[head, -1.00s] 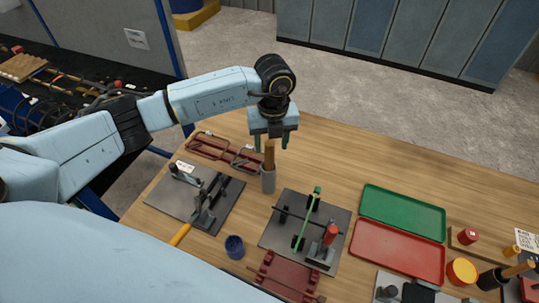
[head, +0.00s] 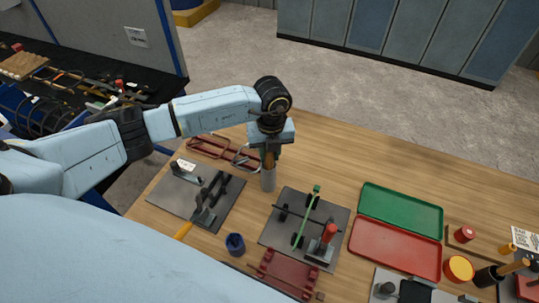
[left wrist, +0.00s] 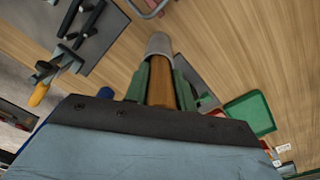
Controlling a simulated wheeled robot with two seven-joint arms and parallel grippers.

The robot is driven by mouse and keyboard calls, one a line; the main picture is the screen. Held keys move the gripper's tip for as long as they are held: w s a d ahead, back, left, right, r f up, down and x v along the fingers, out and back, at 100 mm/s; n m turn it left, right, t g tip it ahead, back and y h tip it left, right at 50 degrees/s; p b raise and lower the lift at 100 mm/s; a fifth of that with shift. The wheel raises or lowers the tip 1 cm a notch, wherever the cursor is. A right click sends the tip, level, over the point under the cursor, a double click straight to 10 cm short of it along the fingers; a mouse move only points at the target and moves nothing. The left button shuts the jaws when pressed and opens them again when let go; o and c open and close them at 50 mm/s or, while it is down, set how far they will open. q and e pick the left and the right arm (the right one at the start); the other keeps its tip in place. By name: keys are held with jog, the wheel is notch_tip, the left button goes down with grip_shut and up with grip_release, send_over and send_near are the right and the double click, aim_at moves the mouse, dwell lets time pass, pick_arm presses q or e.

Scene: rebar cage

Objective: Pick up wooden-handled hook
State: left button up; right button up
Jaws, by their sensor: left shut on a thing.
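The wooden-handled hook (head: 269,160) stands upright with its wooden handle up and its lower end inside a grey cylindrical holder (head: 268,181). My left gripper (head: 270,152) is above the holder, with its green fingers shut on the wooden handle. In the left wrist view the wooden handle (left wrist: 161,84) lies between the two green fingers (left wrist: 160,88), and the grey holder (left wrist: 159,45) is just past them. The hook's metal part is hidden in the holder. My right gripper is not seen.
A grey plate with a clamp-like tool (head: 200,192) is left of the holder. Red frames (head: 209,147) lie behind it. A blue cup (head: 235,243), a grey plate with a green bar (head: 306,215), and green (head: 402,206) and red (head: 396,248) trays are nearby. The table's back right is clear.

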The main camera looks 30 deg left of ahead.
pick_arm(q)
jog(key=shift+r, duration=0.1)
jog(key=shift+r, duration=0.5)
notch_tip(320, 180, up, 17)
jog(key=b, duration=0.2)
jog(key=shift+b, duration=0.35)
jog(key=shift+f, duration=0.1)
